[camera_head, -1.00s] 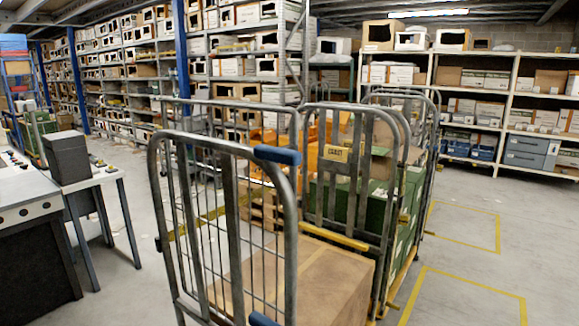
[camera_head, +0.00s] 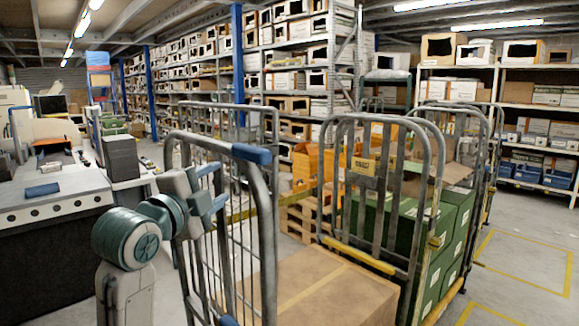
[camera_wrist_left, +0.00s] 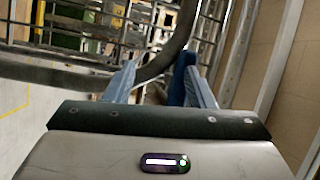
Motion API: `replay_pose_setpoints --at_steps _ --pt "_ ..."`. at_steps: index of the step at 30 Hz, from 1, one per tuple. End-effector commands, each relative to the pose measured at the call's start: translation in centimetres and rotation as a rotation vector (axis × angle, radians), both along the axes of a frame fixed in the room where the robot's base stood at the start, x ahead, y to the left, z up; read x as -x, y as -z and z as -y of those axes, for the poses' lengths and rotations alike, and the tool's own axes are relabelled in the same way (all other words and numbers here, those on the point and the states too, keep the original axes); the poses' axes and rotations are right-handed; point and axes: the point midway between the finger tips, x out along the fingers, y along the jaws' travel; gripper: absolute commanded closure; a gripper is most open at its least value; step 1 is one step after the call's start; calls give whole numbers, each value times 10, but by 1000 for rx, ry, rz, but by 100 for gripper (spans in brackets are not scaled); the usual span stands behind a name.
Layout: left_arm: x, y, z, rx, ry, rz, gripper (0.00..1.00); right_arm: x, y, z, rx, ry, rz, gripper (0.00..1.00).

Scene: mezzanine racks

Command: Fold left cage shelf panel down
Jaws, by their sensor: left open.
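The left roll cage is nearest, with a grey tubular frame and a wire mesh panel (camera_head: 205,255). A blue grip pad (camera_head: 252,153) sits on top of its frame, and another blue piece shows low at the panel's bottom edge. I cannot tell which part is the shelf panel. My left gripper (camera_head: 221,187) is open and empty, beside the mesh panel just left of the blue pad. In the left wrist view its two fingers (camera_wrist_left: 160,82) are apart, with a dark blue pad (camera_wrist_left: 182,72) close to the right finger and a curved tube beyond. My right gripper is not in view.
A large cardboard box (camera_head: 318,286) stands in the near cage. A second cage (camera_head: 430,190) holding green boxes (camera_head: 405,228) stands right behind it. A workbench (camera_head: 50,200) is at the left. Yellow-marked floor (camera_head: 520,265) at the right is clear.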

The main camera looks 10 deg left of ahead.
Motion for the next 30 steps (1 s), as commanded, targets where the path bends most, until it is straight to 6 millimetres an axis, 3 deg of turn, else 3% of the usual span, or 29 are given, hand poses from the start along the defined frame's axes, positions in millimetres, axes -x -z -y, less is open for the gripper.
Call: replay_pose_setpoints --at_steps 1,3,7,11,18,24,30 --pt "18 -16 4 -41 7 49 51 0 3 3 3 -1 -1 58" --pt "33 -28 7 -82 12 85 51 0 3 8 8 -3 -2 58" --pt "39 -37 11 -109 16 109 51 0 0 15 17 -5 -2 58" --pt "24 -41 15 -106 17 106 51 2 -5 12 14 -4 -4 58" --pt "-21 -48 27 -104 17 104 51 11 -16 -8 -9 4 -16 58" --pt "-49 -51 34 -105 15 105 51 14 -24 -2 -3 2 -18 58" --pt "-60 -51 37 -106 15 107 51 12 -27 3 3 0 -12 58"
